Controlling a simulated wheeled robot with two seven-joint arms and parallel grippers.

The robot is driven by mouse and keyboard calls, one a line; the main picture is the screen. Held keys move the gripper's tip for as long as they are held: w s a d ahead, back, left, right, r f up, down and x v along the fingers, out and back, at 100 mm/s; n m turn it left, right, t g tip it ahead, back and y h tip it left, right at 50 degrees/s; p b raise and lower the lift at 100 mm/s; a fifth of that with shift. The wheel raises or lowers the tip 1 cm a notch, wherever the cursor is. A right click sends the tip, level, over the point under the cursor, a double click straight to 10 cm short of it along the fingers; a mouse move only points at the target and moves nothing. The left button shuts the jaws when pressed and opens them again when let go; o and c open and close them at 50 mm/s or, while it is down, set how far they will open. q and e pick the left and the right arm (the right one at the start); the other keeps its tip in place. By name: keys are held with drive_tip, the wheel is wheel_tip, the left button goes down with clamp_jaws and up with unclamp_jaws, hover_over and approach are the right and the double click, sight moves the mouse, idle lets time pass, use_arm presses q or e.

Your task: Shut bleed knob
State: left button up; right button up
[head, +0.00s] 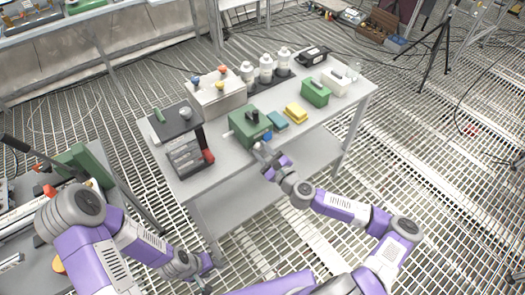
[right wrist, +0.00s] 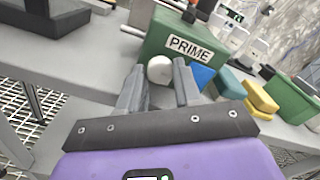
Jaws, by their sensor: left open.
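A green box (head: 243,128) labelled PRIME stands near the front edge of the table; it also shows in the right wrist view (right wrist: 157,41). A pale round knob (right wrist: 160,69) is at the lower front of this box. No bleed label can be read. My right gripper (right wrist: 160,82) is open, with one finger on each side of the knob in the picture; I cannot tell whether they touch it. In the head view, my right gripper (head: 262,151) covers the knob. My left gripper (head: 208,272) is open and empty, low at the front, away from the table.
The grey table (head: 225,170) also carries a dark rack with a red part (head: 188,150), a beige box with coloured knobs (head: 217,92), white bottles (head: 265,67), a yellow block (head: 296,112) and a smaller green box (head: 316,93). A cluttered bench stands at left.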

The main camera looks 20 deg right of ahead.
drive_tip(key=o, duration=0.4)
drive_tip(key=p+v, duration=0.1)
drive_tip(key=v, duration=0.6)
drive_tip(key=shift+s+d, duration=0.1)
drive_tip(key=shift+s, duration=0.2)
